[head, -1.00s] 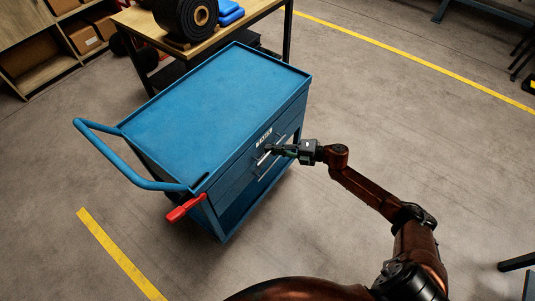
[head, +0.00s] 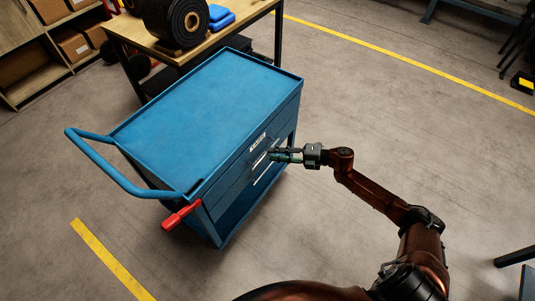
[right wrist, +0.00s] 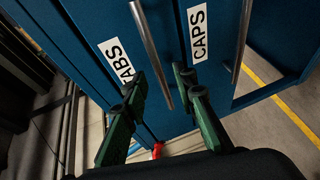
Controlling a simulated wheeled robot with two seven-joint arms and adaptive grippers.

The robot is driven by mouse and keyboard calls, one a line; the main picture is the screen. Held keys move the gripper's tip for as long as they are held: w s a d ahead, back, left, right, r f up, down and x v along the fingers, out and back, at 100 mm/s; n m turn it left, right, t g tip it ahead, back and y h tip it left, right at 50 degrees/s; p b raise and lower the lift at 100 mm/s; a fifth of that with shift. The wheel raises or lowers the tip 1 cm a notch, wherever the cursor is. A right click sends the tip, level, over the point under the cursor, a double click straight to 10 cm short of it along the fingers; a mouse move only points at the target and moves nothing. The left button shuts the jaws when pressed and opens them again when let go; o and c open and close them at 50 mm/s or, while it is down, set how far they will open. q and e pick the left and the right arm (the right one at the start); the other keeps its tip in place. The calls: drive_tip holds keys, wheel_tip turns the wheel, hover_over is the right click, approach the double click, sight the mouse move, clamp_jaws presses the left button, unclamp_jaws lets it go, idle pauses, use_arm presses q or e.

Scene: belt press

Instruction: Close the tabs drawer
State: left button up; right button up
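The tabs drawer (right wrist: 95,30) shows in the right wrist view as a blue front with a white TABS label and a silver bar handle (right wrist: 150,50). In the head view it is the upper drawer of the blue cart (head: 210,105), its white label (head: 258,141) near the top edge. Its front looks flush or nearly so. My right gripper (head: 272,155) is in front of the drawers. Its green fingers (right wrist: 160,88) are open, with the handle's end showing between them; I cannot tell if they touch it. My left gripper is out of view.
The caps drawer (right wrist: 205,60) sits beside it in the right wrist view. The cart has a blue push handle (head: 95,160) and a red lever (head: 180,215). A workbench (head: 225,30) with a black roll (head: 178,22) stands behind.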

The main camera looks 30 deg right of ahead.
drive_tip(key=v, duration=0.8)
